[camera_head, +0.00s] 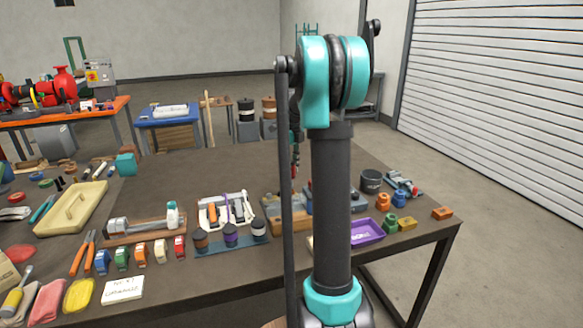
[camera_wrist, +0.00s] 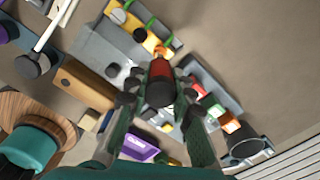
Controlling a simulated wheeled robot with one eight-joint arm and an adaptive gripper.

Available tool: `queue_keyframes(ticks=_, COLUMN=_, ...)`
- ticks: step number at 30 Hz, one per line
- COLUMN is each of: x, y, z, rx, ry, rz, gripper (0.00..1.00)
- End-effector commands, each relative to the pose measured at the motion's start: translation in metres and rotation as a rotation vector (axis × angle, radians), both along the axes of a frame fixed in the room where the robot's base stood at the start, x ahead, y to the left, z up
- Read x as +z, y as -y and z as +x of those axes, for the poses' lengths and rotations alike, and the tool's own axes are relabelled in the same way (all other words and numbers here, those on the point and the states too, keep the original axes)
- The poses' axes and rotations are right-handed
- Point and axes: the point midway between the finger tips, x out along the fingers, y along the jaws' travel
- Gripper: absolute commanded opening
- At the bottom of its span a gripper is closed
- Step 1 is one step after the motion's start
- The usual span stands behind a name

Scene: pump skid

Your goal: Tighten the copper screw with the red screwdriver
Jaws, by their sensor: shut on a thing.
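My gripper (camera_wrist: 160,95) is shut on the red screwdriver (camera_wrist: 160,71) in the wrist view. The screwdriver's red handle with a dark end sits between the two fingers, seen nearly end-on, so its tip is hidden. It is over the workbench (camera_head: 215,165), above a grey fixture (camera_wrist: 105,45) and a wooden block (camera_wrist: 85,84). In the head view my upright arm hides much of the spot where the gripper works.
A purple tray (camera_head: 367,233), a dark cup (camera_head: 371,181) and small coloured blocks stand right of my arm. A rack with three jars (camera_head: 230,234) and a beige tray (camera_head: 72,208) lie to the left. The bench's back middle is clear.

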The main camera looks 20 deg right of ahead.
Motion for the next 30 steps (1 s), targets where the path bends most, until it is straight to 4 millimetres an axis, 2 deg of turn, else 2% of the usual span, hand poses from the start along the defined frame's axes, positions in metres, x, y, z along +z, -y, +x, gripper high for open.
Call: queue_keyframes(ticks=30, x=-0.011, y=0.0, z=0.0, rx=0.0, ry=0.0, rz=0.0, gripper=0.0)
